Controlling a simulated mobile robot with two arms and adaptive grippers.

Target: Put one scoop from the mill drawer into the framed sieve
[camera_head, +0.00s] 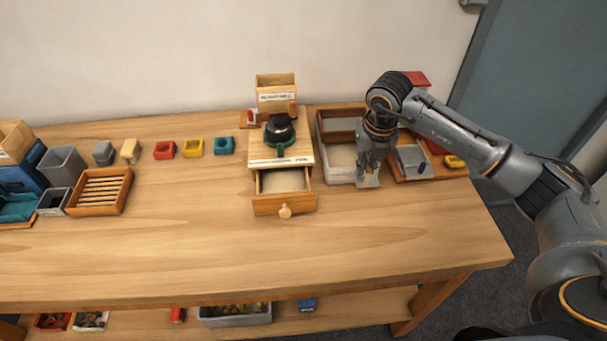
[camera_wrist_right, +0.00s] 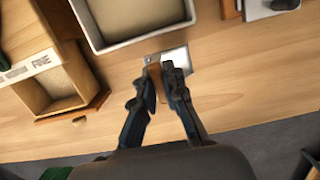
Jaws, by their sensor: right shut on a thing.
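The wooden mill (camera_head: 281,150) stands at the middle of the table with its drawer (camera_head: 284,203) pulled out. The drawer holds pale meal and also shows in the wrist view (camera_wrist_right: 84,103). My right gripper (camera_head: 368,168) is shut on the brown handle of a metal scoop (camera_head: 372,182), just right of the drawer. In the wrist view, the handle is between the fingertips (camera_wrist_right: 162,72) and the shiny scoop (camera_wrist_right: 180,57) shows beyond them. A brown wooden frame (camera_head: 341,112), possibly the framed sieve, sits at the back of a pale tray. My left gripper is not in view.
The pale tray (camera_head: 322,172) lies right of the mill, close to my right gripper; its rim shows in the wrist view (camera_wrist_right: 143,37). A board with a grey metal piece (camera_head: 411,157) lies further right. The table's front and left middle are clear. A slatted wooden tray (camera_head: 128,190) is at left.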

